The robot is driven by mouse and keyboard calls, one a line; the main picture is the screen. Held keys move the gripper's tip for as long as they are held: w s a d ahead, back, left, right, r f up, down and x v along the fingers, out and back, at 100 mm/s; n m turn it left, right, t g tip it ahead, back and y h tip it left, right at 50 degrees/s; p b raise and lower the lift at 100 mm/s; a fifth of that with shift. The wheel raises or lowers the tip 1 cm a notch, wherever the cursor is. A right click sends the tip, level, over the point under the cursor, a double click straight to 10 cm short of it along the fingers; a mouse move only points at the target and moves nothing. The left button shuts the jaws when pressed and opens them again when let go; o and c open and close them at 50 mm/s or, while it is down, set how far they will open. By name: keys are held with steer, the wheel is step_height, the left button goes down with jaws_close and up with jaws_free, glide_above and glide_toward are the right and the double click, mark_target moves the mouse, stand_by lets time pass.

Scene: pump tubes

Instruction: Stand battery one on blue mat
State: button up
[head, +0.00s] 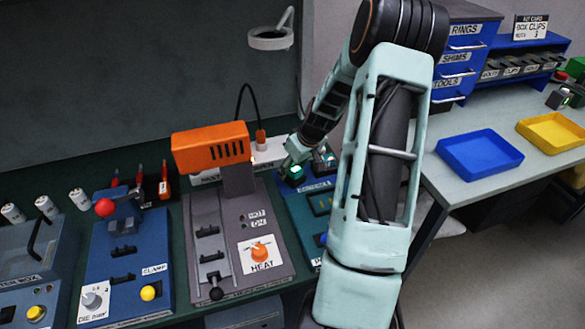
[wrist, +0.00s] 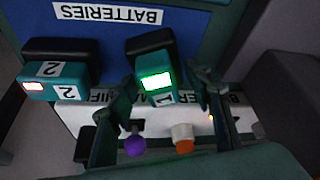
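Battery one (wrist: 152,62), a teal and black block with a lit green screen and a "1" label, stands among the fingers of my gripper (wrist: 168,82) in the wrist view. A finger is on each side of it, with a visible gap on the right; the left finger is very close, and contact cannot be told. The green screen (head: 296,171) also shows in the head view, where my arm and gripper are partly in front. A flat blue surface (wrist: 222,20) labelled "BATTERIES" lies beside the battery; whether it is the blue mat cannot be told.
Battery two (wrist: 55,78), with a red screen, stands left of battery one in the wrist view. A white labelled strip with a purple knob (wrist: 134,146) and orange knob (wrist: 183,138) is near the fingers. An orange heater (head: 210,147) stands left. A blue tray (head: 480,153) lies on the right table.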

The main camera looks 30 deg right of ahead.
steer(key=shift+o, duration=0.9)
steer(key=shift+s+r, duration=0.1)
steer(key=shift+r, duration=0.35)
steer(key=v, duration=1.1)
steer(key=shift+r, duration=0.2)
steer(key=shift+s, duration=0.15)
